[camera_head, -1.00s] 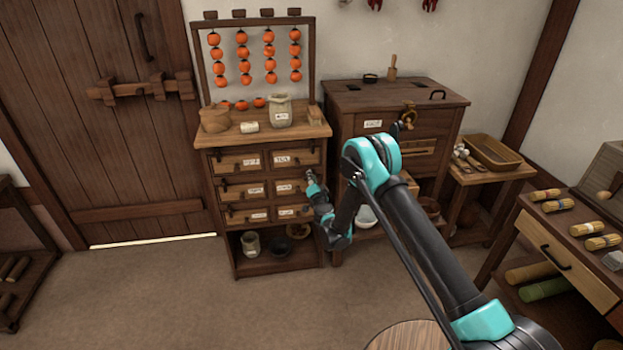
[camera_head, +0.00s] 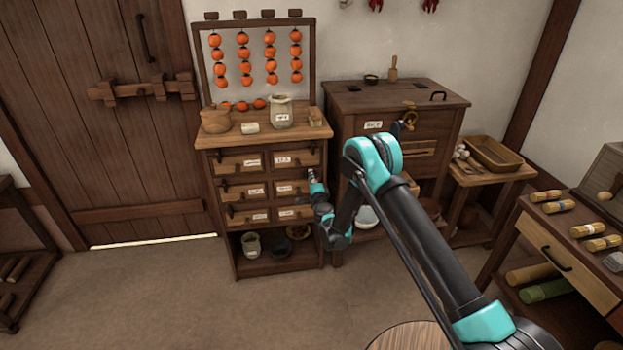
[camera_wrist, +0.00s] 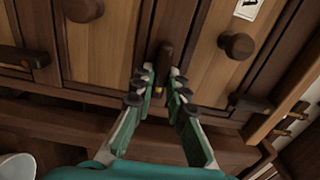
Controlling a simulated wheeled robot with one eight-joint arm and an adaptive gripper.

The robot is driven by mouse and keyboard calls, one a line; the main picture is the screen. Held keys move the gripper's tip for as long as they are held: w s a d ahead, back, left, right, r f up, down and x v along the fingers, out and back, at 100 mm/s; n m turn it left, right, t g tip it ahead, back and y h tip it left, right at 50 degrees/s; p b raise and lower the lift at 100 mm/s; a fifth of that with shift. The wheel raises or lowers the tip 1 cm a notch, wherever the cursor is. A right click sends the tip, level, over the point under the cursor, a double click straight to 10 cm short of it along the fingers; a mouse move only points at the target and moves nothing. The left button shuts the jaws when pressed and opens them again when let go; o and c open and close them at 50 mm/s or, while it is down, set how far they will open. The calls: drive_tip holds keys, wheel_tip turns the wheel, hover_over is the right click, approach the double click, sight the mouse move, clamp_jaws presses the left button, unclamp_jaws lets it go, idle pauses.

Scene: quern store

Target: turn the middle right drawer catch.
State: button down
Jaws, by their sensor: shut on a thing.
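The small drawer cabinet (camera_head: 228,250) stands against the wall with two columns of labelled drawers. The middle right drawer (camera_head: 292,188) is closed. My gripper (camera_head: 310,174) is at that drawer's right edge, where it hides the catch in the head view. In the wrist view, the dark wooden catch (camera_wrist: 165,58) stands upright in the picture, between the fingertips of my gripper (camera_wrist: 160,74), which are shut on it. The neighbouring catches, one at the left (camera_wrist: 24,56) and one at the right (camera_wrist: 250,102), lie roughly crosswise to it.
Round drawer knobs (camera_wrist: 238,45) stick out near the fingers. A jar (camera_head: 281,112) and persimmons (camera_head: 261,103) are on the cabinet top. A dark wooden chest (camera_head: 345,98) stands close on the right. The floor (camera_head: 170,290) in front is clear.

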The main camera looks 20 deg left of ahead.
idle(0.3)
drive_tip(key=c, duration=1.5)
unclamp_jaws()
drive_tip(key=shift+c, duration=0.2)
